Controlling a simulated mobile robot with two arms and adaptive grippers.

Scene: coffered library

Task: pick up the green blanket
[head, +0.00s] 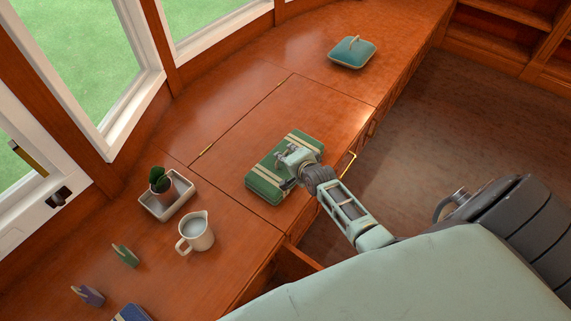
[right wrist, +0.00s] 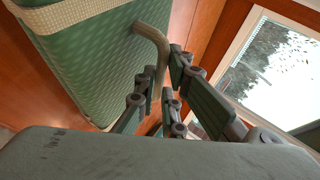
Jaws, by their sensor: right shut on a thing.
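The green blanket (head: 265,180) is a folded, box-like bundle with cream stripes, on the wooden desk in the middle of the head view. A tan handle (right wrist: 152,42) stands out from its woven green side (right wrist: 100,60) in the right wrist view. My right gripper (head: 291,163) is over the blanket, its fingers (right wrist: 163,75) shut on that handle. The gripper covers part of the blanket's right half in the head view. I cannot tell whether the blanket is lifted off the desk. My left gripper is not in view.
A teal cushion-like item (head: 352,52) with a handle lies at the far end of the desk (head: 240,75). A white jug (head: 197,234), a potted plant (head: 160,181) on a tray (head: 181,202) and small items stand left of the blanket. Windows line the left.

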